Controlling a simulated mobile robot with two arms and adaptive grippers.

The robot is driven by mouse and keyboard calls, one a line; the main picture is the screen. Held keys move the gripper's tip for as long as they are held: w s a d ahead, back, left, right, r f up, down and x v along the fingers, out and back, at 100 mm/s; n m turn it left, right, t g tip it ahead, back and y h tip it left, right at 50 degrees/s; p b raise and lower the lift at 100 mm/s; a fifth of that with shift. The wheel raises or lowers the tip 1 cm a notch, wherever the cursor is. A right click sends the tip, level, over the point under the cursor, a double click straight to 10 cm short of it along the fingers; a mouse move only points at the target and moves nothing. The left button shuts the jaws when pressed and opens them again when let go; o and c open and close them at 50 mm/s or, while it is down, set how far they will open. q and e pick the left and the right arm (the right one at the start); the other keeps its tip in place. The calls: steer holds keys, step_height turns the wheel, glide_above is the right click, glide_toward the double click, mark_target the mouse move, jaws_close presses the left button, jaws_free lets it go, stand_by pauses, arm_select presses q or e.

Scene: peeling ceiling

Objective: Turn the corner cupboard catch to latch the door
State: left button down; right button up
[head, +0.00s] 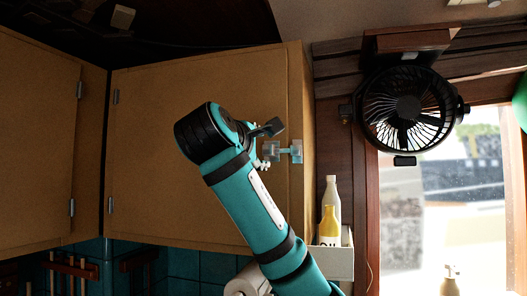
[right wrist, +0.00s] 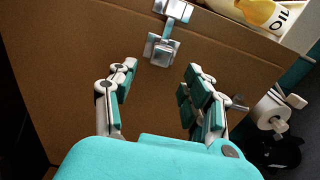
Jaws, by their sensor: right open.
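The metal catch (head: 270,152) sits near the right edge of the tan corner cupboard door (head: 180,150), with its other plate (head: 296,151) on the frame beside it. The door looks closed. In the right wrist view the catch (right wrist: 162,48) lies just beyond the fingertips, with the frame plate (right wrist: 173,8) above it. My right gripper (right wrist: 161,68) is open and empty, its two fingers apart on either side below the catch and not seen touching it. In the head view my right arm hides much of this gripper (head: 264,146). My left gripper is out of view.
A fan (head: 405,108) hangs beside the window on the right. A paper roll (right wrist: 270,110) is at the right in the wrist view.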

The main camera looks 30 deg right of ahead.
steer(key=v, duration=0.5)
steer(key=shift+s+a, duration=0.15)
steer(key=shift+a, duration=0.05)
